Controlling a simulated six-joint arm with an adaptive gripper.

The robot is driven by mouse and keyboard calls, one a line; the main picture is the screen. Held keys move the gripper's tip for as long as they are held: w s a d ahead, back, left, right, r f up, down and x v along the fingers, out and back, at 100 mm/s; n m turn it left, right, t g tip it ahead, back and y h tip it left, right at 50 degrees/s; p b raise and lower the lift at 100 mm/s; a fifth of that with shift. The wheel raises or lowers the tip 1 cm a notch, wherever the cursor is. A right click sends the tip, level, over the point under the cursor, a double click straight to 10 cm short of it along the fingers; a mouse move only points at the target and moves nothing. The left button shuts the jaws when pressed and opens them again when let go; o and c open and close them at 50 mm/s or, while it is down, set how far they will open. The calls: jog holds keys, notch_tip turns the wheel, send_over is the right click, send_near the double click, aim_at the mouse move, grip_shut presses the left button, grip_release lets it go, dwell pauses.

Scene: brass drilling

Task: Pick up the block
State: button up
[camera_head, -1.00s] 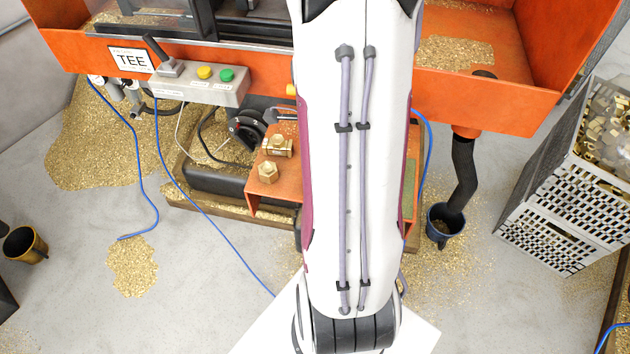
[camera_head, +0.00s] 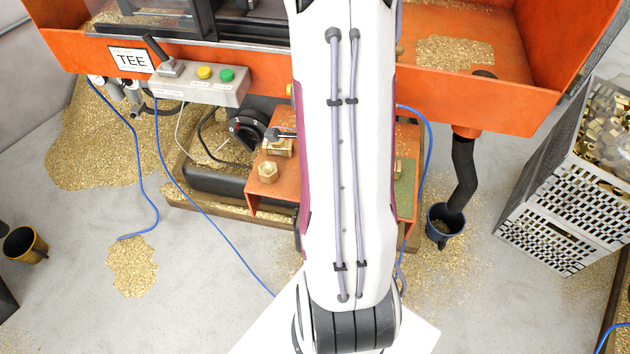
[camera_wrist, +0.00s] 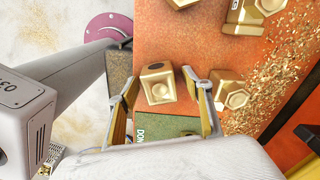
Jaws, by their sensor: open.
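In the wrist view, a brass block (camera_wrist: 157,84) with a round hole or boss on one face lies on the orange table (camera_wrist: 180,45), beside a green plate (camera_wrist: 165,126) with partly visible lettering. My gripper (camera_wrist: 160,76) is open, with one finger to the left and one to the right of this block. In the head view my arm hides most of the gripper. A brass piece (camera_head: 399,170) shows at the arm's right edge, near the green plate (camera_head: 404,196).
Other brass fittings lie close by: one just right of my right finger (camera_wrist: 232,92), others farther back (camera_wrist: 240,16). Brass chips (camera_wrist: 262,80) cover the table's right part. In the head view, an orange machine (camera_head: 480,100) stands behind and a crate (camera_head: 565,190) of parts stands right.

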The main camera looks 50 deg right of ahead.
jog(key=shift+c, duration=0.4)
grip_shut()
jog(key=shift+r, duration=0.2)
jog(key=shift+r, duration=4.85)
